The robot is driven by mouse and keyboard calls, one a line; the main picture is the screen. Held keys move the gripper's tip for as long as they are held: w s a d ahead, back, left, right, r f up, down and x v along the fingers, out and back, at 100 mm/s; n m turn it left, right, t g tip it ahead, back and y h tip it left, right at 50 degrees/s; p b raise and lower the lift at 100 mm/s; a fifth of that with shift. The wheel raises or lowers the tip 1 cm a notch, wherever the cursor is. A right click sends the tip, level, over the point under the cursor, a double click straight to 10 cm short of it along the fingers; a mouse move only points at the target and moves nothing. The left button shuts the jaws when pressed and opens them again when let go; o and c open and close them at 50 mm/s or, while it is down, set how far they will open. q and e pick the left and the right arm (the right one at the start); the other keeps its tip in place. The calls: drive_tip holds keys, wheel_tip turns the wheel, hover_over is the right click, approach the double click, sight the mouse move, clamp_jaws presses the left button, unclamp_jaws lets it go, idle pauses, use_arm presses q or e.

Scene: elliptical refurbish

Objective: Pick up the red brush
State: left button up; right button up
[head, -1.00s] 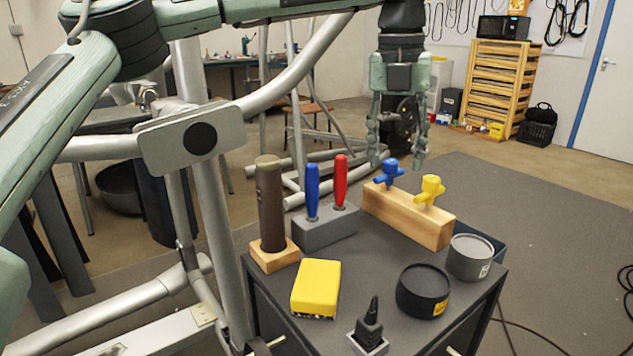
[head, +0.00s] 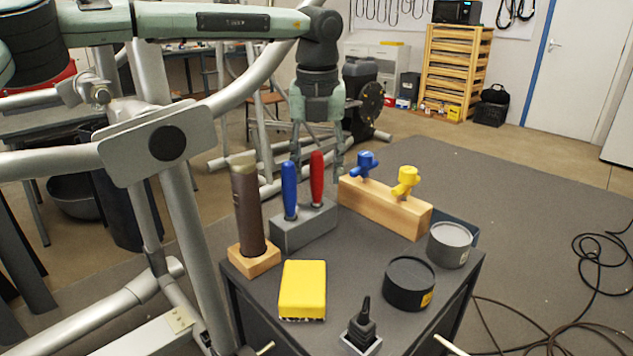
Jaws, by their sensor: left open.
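The red brush (head: 317,179) shows as an upright red handle standing in a grey block (head: 304,229) on the dark cart top. Its lower end is hidden in the block. A blue-handled tool (head: 289,190) stands beside it on the left in the same block. My left gripper (head: 318,156) points down, open and empty, with its fingers apart on either side of the red handle in the picture. The red handle shows in front of it, so the gripper looks farther back; I cannot tell the exact gap. My right gripper is not in view.
A brown cylinder (head: 247,210) on a wooden base stands left of the block. A wooden block (head: 384,208) with blue and yellow knobs is to the right. A yellow sponge (head: 302,287), a black tin (head: 409,283) and a grey tin (head: 449,244) are in front.

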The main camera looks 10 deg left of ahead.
use_arm(q)
drive_tip(key=shift+f, duration=0.5)
clamp_jaws()
drive_tip(key=shift+r, duration=0.15)
